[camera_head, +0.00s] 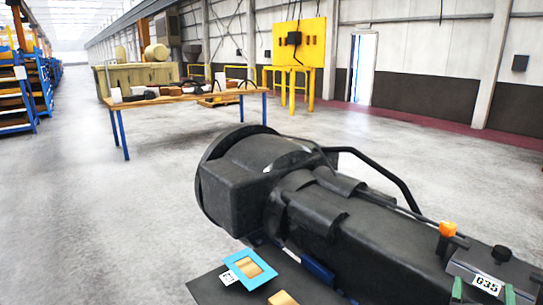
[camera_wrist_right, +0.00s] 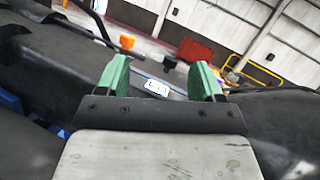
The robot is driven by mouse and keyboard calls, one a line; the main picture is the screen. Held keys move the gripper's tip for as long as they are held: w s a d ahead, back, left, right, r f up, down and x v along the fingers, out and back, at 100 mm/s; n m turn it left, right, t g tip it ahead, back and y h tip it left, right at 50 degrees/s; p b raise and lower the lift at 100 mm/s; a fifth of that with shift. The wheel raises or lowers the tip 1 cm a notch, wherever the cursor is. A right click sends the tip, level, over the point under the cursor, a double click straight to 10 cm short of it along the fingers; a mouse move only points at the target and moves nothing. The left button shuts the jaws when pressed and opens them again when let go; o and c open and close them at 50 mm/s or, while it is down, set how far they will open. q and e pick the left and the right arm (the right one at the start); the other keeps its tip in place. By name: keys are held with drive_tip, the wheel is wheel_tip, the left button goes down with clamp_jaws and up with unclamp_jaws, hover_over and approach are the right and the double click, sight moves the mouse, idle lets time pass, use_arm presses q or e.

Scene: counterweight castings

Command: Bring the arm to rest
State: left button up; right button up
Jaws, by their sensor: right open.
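My right gripper (camera_head: 483,293) is at the bottom right of the head view, cut by the lower edge. Its two green fingers stand apart. In the right wrist view the gripper (camera_wrist_right: 158,78) is open, and I see nothing held between the fingers. Beyond them are a white number label (camera_wrist_right: 157,88) and an orange knob (camera_wrist_right: 127,41). The same label (camera_head: 487,284) and knob (camera_head: 447,229) show close to the fingers in the head view. I cannot tell the gap between fingers and label. My left gripper is not in view.
A large dark body fills the lower right; I cannot tell whether it is mine. A blue-framed plate (camera_head: 249,269) lies beside it. A wooden table (camera_head: 190,97) with small objects stands farther back, near a yellow panel (camera_head: 299,43). Blue shelves (camera_head: 38,88) stand left. The floor (camera_head: 100,220) between is clear.

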drive_tip(key=s+a+r+n+t+y, duration=0.1)
drive_tip(key=a+n+t+y, duration=0.2)
drive_tip(key=a+n+y, duration=0.55)
drive_tip(key=s+a+n+t+y, duration=0.2)
drive_tip(key=a+n+t+y, duration=0.3)
drive_tip(key=n, duration=0.7)
drive_tip(key=s+a+f+n+g+y, duration=0.3)
drive_tip(key=a+f+n+g, duration=0.1)
drive_tip(key=f+n+g, duration=0.35)
drive_tip(key=s+a+f+n+g+y, duration=0.2)
drive_tip(key=a+f+n+g+y, duration=0.15)
drive_tip(key=f+n+g, duration=0.45)
drive_tip(key=s+d+f+n+g+h, duration=0.3)
drive_tip(key=s+f+g+h, duration=0.1)
drive_tip(key=s+f, duration=0.2)
drive_tip(key=s+d+f+n+g+h, duration=0.2)
drive_tip(key=s+d+f+g+h, duration=0.1)
drive_tip(key=s+f+h, duration=0.25)
wheel_tip(320, 180, down, 26)
drive_tip(key=s+g, duration=0.1)
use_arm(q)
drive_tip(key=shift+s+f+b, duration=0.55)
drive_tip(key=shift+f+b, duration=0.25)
use_arm(e)
drive_tip(key=s+d+f+g, duration=0.1)
drive_tip(key=s+d+f, duration=0.1)
drive_tip(key=s+f, duration=1.4)
drive_tip(key=shift+d+f+y, duration=0.15)
drive_tip(key=shift+d+y, duration=0.15)
drive_tip(key=shift+y, duration=0.05)
